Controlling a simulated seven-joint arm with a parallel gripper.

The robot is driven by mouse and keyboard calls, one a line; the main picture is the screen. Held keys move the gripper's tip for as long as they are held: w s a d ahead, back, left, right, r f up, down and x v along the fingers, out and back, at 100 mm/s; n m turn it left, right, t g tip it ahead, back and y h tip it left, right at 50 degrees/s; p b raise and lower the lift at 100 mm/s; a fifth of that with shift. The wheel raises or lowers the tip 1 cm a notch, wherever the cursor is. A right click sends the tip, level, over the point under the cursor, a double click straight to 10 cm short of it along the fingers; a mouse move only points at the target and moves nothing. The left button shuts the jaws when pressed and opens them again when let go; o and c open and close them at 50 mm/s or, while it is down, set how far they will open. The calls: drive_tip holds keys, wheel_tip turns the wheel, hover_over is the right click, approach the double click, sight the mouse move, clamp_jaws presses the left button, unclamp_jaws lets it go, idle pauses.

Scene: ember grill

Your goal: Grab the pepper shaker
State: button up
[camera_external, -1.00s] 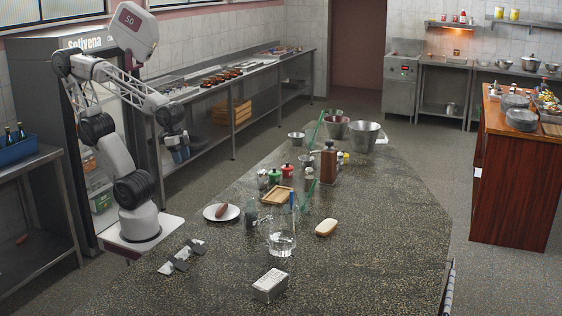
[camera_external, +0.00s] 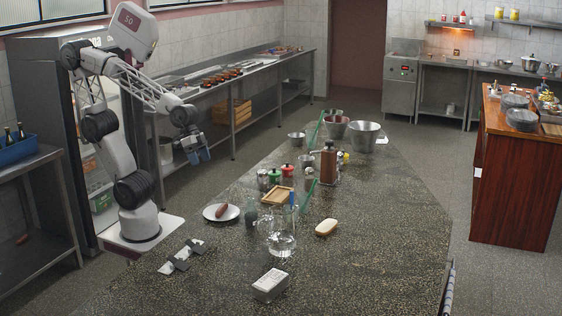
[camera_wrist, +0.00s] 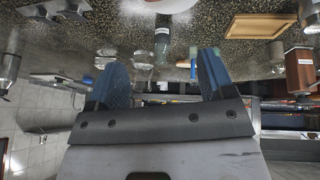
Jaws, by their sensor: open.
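A small dark labelled container (camera_external: 251,216) stands on the counter between the plate and the glass jug; it also shows in the wrist view (camera_wrist: 162,42), between and beyond my fingers. A tall brown wooden grinder (camera_external: 329,165) stands farther back, and a brown labelled object (camera_wrist: 300,72) shows at right in the wrist view. The labels are too small to read, so I cannot tell which is the pepper shaker. My gripper (camera_external: 200,158) is open and empty, raised left of the counter and apart from everything. Its blue fingers (camera_wrist: 163,80) are spread wide.
Jars with green (camera_external: 274,174) and red (camera_external: 287,170) lids crowd the grinder.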

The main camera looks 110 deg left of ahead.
sight(307, 170)
drive_tip(key=w+a+n+t+y, duration=0.2)
drive_tip(key=w+a+n+t, duration=0.15)
drive_tip(key=w, duration=0.85)
drive_tip(key=w+a+n+t+y, duration=0.15)
drive_tip(key=w+a, duration=0.35)
drive_tip(key=w, duration=0.7)
drive_tip(key=w+a+f+n+g+y, duration=0.1)
drive_tip(key=w+a+f+n+y, duration=0.1)
drive_tip(key=a, duration=0.4)
drive_tip(key=w+a+f+n+g+y, duration=0.2)
drive_tip(key=w+a+f+n+y, duration=0.1)
drive_tip(key=a, duration=0.4)
drive_tip(key=w+a+f+n+g+y, duration=0.1)
drive_tip(key=w+a+f+n+y, duration=0.2)
drive_tip(key=a+f+y, duration=0.2)
drive_tip(key=shift+a+g, duration=0.3)
drive_tip(key=shift+a, duration=0.45)
drive_tip(key=shift+s+a+f+g+y, duration=0.1)
drive_tip(key=shift+a+f+g+y, duration=0.2)
drive_tip(key=shift+a+f, duration=0.1)
drive_tip(key=shift+x, duration=1.25)
